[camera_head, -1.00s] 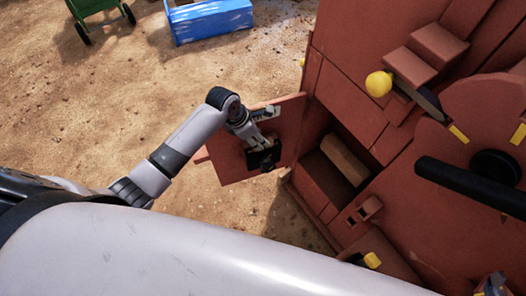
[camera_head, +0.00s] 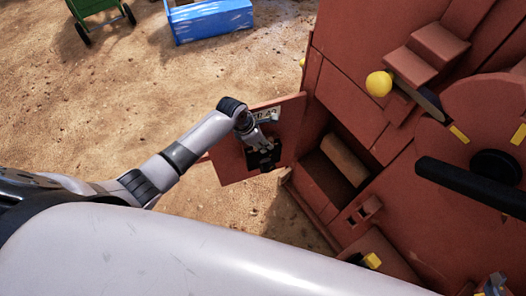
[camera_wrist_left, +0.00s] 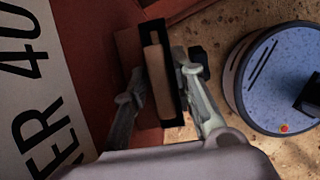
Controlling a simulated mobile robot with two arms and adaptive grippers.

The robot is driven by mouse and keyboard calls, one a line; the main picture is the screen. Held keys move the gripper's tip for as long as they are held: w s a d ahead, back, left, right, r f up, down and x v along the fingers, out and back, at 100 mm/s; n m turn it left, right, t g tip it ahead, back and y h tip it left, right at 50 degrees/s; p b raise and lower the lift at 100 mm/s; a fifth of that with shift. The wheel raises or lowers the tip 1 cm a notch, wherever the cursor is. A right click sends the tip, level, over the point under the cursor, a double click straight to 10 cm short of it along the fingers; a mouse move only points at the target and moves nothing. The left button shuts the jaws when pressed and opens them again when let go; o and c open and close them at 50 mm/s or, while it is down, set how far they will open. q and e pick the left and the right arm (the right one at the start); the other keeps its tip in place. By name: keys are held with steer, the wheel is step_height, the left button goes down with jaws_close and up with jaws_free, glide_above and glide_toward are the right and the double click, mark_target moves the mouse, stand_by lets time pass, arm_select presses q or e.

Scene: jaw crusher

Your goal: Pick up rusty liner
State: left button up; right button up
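A brown, block-like piece, seemingly the rusty liner (camera_head: 344,159), lies at a slant inside the dark opening of the red-brown crusher (camera_head: 390,210). The hinged door (camera_head: 232,168) beside the opening stands open. My left gripper (camera_head: 262,152) is at the door's face by a black fitting, outside the opening and to the left of the liner. In the left wrist view, its two fingers (camera_wrist_left: 160,75) stand apart on either side of a black frame with a brown bar in it. Whether they touch the frame is unclear. My right gripper cannot be made out.
A blue container (camera_head: 210,20) and a green cart (camera_head: 95,10) stand on sandy ground at the back left. Yellow-ended levers, one with a yellow knob (camera_head: 379,84), and a black bar (camera_head: 470,185) stick out from the crusher. Ground left of the door is clear.

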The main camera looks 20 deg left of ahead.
arm_select(q)
jaws_close()
stand_by(0.6)
steer(key=shift+w+r, duration=0.1)
